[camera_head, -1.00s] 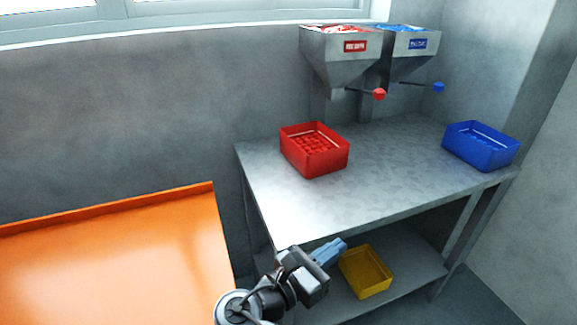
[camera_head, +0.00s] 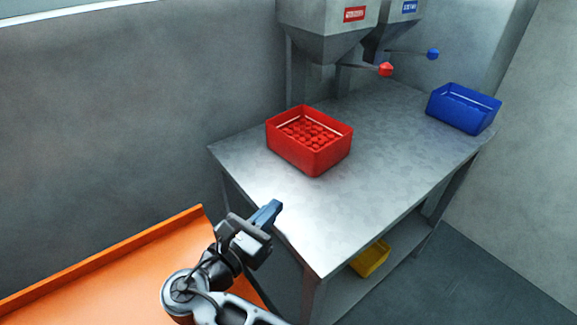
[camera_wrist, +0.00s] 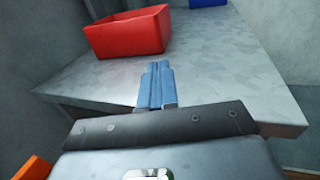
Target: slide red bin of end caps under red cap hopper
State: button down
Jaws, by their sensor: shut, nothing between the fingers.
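The red bin (camera_head: 318,158) holds several red end caps (camera_head: 310,130) and sits on the left part of the metal table, near its left edge. It also shows in the wrist view (camera_wrist: 128,36), ahead and a little left of the fingers. The red cap hopper (camera_head: 322,35) hangs over the back of the table, behind and right of the bin, with a red-knobbed lever (camera_head: 386,69). My gripper (camera_head: 272,211) is at the table's front left edge, apart from the bin. Its blue fingers (camera_wrist: 157,84) are shut with nothing between them.
A blue bin (camera_head: 463,108) stands at the table's right end, near the blue hopper (camera_head: 400,20). A yellow bin (camera_head: 370,259) is on the lower shelf. An orange surface (camera_head: 110,270) lies at lower left. The table middle (camera_head: 375,140) is clear.

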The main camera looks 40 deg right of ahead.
jog(key=shift+w+d, duration=0.2)
jog(key=shift+d, duration=0.25)
jog(key=p, duration=0.2)
send_near(330, 149)
jog(key=shift+w+d+f, duration=0.75)
jog(key=shift+w+f, duration=0.15)
jog(key=shift+f, duration=0.05)
jog(key=p+x, duration=0.1)
jog(key=x, duration=1)
jog(key=shift+a+f, duration=0.1)
